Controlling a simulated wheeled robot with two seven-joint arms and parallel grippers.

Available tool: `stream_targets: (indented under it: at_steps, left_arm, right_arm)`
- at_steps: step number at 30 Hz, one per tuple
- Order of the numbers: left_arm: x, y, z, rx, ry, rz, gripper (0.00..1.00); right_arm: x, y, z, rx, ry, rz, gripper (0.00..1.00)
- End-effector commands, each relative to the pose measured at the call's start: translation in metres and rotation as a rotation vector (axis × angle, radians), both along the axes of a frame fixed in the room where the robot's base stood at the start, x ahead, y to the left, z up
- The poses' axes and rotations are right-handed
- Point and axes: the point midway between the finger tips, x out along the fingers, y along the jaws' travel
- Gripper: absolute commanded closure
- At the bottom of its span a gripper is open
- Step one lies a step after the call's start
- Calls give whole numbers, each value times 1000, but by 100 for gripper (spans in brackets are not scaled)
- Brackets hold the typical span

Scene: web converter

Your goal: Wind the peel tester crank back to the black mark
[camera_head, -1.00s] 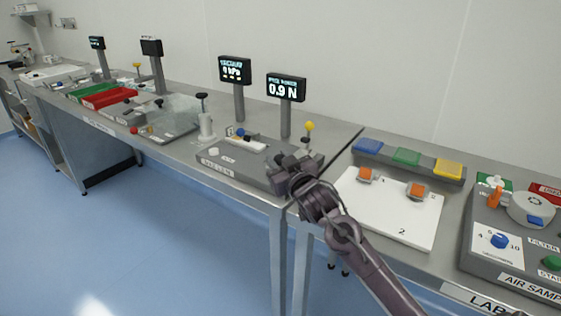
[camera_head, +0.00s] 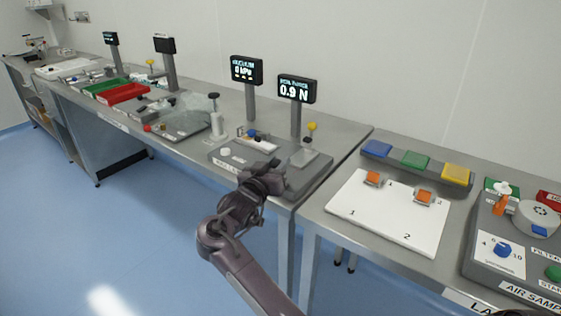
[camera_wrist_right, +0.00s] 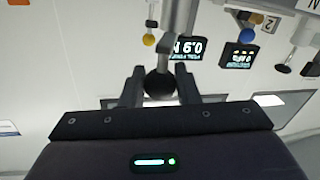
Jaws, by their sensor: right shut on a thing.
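The peel tester (camera_head: 307,172) is a grey base on the steel bench. Its display (camera_head: 296,89) reads 0.9 N. My right gripper (camera_head: 262,167) is at the front of this base, its fingers partly hidden by my own wrist. In the right wrist view my right gripper (camera_wrist_right: 160,85) is shut on the round black crank knob (camera_wrist_right: 159,86). A grey metal bar (camera_wrist_right: 177,35) runs up from the knob in that view. The crank is mostly hidden behind my gripper in the head view, and I cannot make out the black mark. My left gripper is not in view.
A yellow-topped post (camera_head: 311,127) stands on the base behind my gripper. A vacuum display (camera_head: 246,71) and a white post with a black knob (camera_head: 215,118) stand to the left. A white board (camera_head: 380,223) with orange blocks lies to the right.

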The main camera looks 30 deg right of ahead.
Motion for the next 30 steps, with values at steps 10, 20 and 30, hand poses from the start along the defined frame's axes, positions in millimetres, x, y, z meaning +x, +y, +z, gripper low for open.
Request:
stream_targets:
  at_steps: [10,20,30]
  left_arm:
    - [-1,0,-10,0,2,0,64]
    - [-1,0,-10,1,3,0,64]
    - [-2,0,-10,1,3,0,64]
  right_arm:
    - [6,4,0,-1,-4,-137,94]
    - [6,4,1,-2,-6,-163,94]
    - [6,3,1,-2,-6,-163,56]
